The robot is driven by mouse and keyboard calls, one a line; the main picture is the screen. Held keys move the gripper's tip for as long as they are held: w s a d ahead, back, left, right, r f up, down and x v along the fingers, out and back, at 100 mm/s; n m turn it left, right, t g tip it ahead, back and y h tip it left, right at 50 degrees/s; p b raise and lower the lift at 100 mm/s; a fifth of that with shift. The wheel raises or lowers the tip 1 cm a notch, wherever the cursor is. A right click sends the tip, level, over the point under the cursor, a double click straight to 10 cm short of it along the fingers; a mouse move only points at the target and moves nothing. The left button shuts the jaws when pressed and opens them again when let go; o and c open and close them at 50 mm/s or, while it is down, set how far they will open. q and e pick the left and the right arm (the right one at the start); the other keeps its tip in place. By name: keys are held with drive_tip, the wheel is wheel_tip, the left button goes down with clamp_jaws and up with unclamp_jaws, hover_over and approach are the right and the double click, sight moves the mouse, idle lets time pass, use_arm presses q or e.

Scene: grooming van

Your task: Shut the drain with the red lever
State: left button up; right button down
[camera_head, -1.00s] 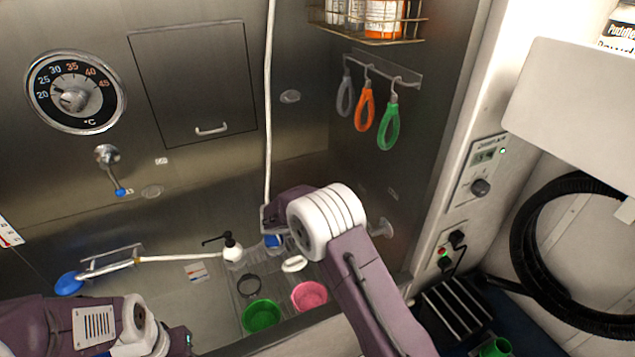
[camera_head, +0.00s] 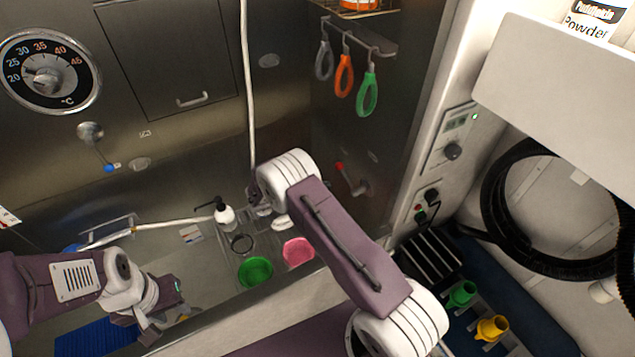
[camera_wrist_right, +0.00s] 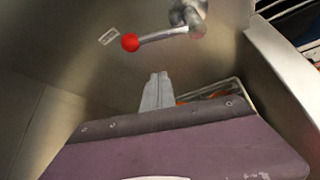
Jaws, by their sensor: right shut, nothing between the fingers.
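The red lever (camera_head: 349,178) is a metal arm with a red tip on the right steel wall of the tub. In the head view it points up and left from its pivot. In the right wrist view the lever (camera_wrist_right: 160,36) runs left from its pivot to a round red knob. My right gripper (camera_wrist_right: 157,78) is shut and empty, below the lever and apart from it. In the head view my right arm mostly hides this gripper. My left gripper (camera_head: 165,318) is low at the left, far from the lever; its fingers are unclear. I cannot make out the drain for certain.
Coloured loops (camera_head: 344,76) hang above the lever. A blue-tipped lever (camera_head: 104,160) is on the back wall.

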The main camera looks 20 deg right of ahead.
drive_tip(key=d+p, duration=0.1)
drive_tip(key=d+r+p, duration=0.1)
drive_tip(key=d+p, duration=0.2)
drive_tip(key=shift+s+d+r, duration=0.1)
drive_tip(key=shift+d+r, duration=0.2)
